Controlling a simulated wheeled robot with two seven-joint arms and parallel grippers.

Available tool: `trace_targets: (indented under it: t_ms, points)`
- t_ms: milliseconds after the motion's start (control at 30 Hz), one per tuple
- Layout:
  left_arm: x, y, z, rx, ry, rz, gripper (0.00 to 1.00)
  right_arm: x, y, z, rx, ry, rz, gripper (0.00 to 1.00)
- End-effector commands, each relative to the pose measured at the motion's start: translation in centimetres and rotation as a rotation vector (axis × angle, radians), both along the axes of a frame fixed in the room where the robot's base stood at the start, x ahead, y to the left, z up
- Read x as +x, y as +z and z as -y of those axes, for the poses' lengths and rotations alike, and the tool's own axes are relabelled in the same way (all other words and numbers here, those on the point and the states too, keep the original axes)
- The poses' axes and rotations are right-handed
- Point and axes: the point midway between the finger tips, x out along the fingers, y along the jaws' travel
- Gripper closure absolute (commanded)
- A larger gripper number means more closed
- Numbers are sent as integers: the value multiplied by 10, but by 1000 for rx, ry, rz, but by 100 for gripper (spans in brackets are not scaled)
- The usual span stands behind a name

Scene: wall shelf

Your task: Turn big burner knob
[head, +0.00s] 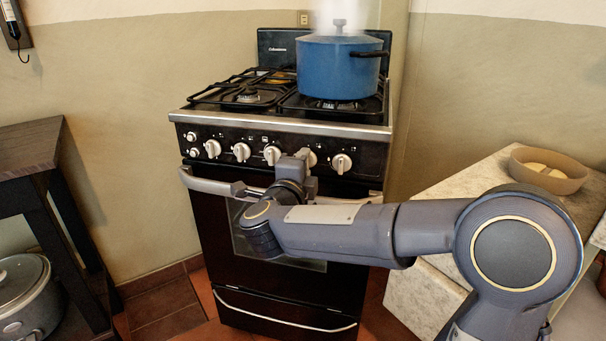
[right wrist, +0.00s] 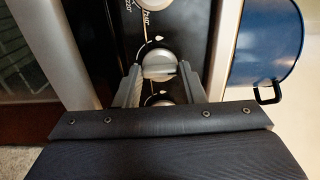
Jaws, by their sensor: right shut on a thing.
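The black stove has a row of silver knobs on its front panel (head: 224,136). My right gripper (head: 304,158) is at this panel, around the second knob from the right (head: 312,159), which it partly hides. In the right wrist view this round knob (right wrist: 159,64) sits between the two grey fingers of my right gripper (right wrist: 160,76), which are shut on it. The rightmost knob (head: 341,163) is just beside the gripper. Another knob (head: 272,155) is to its left. My left gripper is not in view.
A steaming blue pot (head: 338,68) stands on the stove's right rear area. The oven handle (head: 215,186) runs just below the knobs, close to my right wrist. A counter (head: 480,190) with a bowl (head: 549,168) is at right, and a dark table (head: 30,150) at left.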

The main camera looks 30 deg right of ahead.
Motion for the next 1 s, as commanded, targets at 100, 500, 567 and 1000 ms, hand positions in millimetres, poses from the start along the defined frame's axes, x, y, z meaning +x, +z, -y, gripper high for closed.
trace_targets:
  t_ms: [100, 500, 567, 1000]
  points:
    - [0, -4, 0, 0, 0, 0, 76, 0, -1, 0, 19, -1, 16, 87]
    - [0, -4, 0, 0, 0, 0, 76, 0, -1, 0, 31, -1, 26, 87]
    - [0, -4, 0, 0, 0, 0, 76, 0, -1, 0, 31, -1, 26, 87]
    - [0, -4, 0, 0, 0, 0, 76, 0, 0, 0, 28, -1, 26, 42]
